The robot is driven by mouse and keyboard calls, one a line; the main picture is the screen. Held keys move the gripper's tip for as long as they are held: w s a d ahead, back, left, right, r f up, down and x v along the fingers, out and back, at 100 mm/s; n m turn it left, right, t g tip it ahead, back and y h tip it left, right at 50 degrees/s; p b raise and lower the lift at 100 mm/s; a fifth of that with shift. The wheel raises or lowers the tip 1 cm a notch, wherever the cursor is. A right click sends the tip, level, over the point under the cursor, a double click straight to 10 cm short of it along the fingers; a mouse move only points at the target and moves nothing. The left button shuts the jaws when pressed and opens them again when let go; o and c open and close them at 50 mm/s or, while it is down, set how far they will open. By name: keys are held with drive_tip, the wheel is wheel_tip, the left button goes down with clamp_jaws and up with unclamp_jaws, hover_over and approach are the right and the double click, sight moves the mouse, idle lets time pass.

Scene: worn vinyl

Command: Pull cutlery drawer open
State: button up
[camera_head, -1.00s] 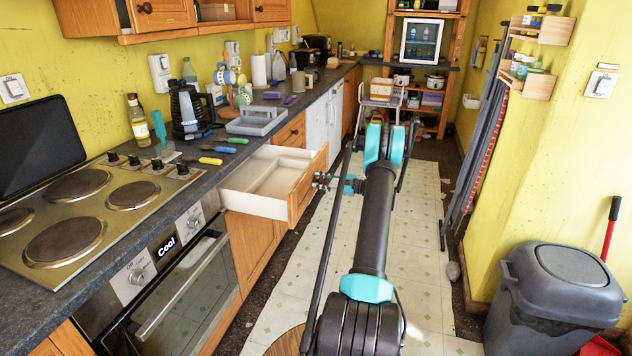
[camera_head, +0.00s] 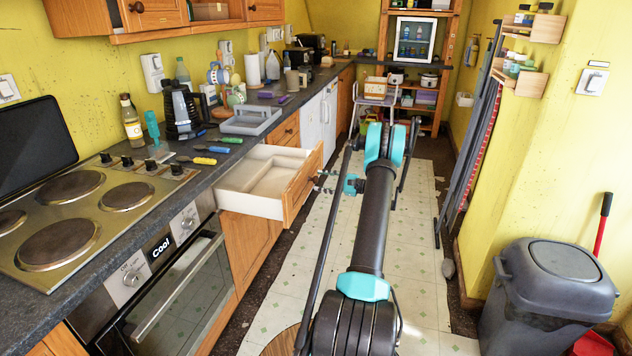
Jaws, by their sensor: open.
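The cutlery drawer (camera_head: 250,204) stands pulled well out from under the counter, left of the middle. It has a white inside with a raised divider and a wooden front (camera_head: 304,184). Its inside looks empty. My gripper (camera_head: 322,181) is at the outer side of the drawer front, close to where a knob would sit. It is open. It is small in view, and I cannot tell whether it touches the front. The drawer's knob is hidden or too small to make out.
The oven (camera_head: 178,285) with a hob (camera_head: 85,205) stands left of the drawer. Screwdrivers (camera_head: 204,160) and a grey tray (camera_head: 250,121) lie on the counter above. A grey bin (camera_head: 552,290) stands at the lower right. The tiled floor (camera_head: 410,240) between is mostly clear.

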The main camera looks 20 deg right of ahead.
drive_tip(key=v, duration=0.8)
drive_tip(key=shift+s+d, duration=0.25)
drive_tip(key=shift+d, duration=0.05)
drive_tip(key=shift+d, duration=0.1)
